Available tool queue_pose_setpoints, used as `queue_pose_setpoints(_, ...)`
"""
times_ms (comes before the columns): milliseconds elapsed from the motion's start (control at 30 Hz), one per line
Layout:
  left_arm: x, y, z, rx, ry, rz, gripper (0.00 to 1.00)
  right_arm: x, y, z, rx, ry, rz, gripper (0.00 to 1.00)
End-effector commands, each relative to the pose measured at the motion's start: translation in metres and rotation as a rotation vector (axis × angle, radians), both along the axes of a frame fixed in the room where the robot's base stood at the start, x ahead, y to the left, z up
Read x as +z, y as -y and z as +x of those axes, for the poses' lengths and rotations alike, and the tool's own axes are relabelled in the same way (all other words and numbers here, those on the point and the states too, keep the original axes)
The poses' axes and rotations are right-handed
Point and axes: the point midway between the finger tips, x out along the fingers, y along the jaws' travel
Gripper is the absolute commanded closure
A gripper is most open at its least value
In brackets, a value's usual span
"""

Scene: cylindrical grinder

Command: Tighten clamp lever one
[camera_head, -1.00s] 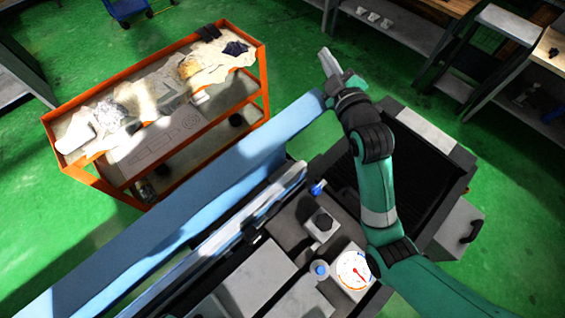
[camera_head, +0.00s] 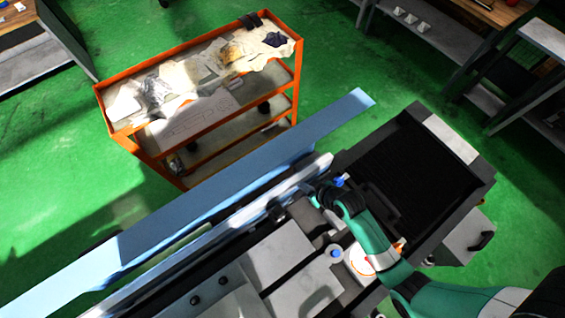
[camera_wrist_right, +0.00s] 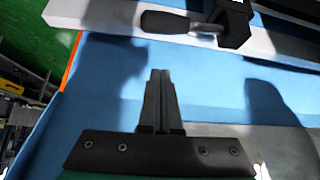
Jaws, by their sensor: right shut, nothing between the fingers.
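A clamp lever with a black handle (camera_wrist_right: 166,22) and a short metal shaft shows at the top of the right wrist view. It joins a black block (camera_wrist_right: 236,26) on a pale rail (camera_wrist_right: 85,12). My right gripper (camera_wrist_right: 158,75) is shut and empty, below the lever in that view and apart from it. In the head view my right gripper (camera_head: 307,188) is beside the rail (camera_head: 240,222) of the grinder, small and partly hard to make out. I cannot tell which lever is number one. My left gripper is not in view.
A long blue panel (camera_head: 190,215) runs behind the rail. Blue knobs (camera_head: 335,252) and a partly hidden dial gauge (camera_head: 360,262) lie close to my right arm. An orange cart (camera_head: 150,147) with cloths stands beyond the panel. Green floor is clear around it.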

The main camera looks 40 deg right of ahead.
Motion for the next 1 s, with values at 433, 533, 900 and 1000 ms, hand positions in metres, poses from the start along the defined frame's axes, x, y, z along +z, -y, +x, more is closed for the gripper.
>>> queue_pose_setpoints(433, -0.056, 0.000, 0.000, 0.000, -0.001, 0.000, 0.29, -0.052, 0.001, 0.036, 0.003, 0.001, -0.003, 1.00)
queue_pose_setpoints(533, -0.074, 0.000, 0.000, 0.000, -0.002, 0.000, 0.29, -0.070, 0.002, 0.050, 0.003, 0.000, -0.002, 1.00)
queue_pose_setpoints(900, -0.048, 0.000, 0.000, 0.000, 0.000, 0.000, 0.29, -0.076, 0.001, 0.028, 0.002, -0.001, -0.003, 1.00)
queue_pose_setpoints(1000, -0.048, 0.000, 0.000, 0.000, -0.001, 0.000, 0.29, -0.077, 0.001, 0.025, 0.002, 0.000, -0.003, 1.00)
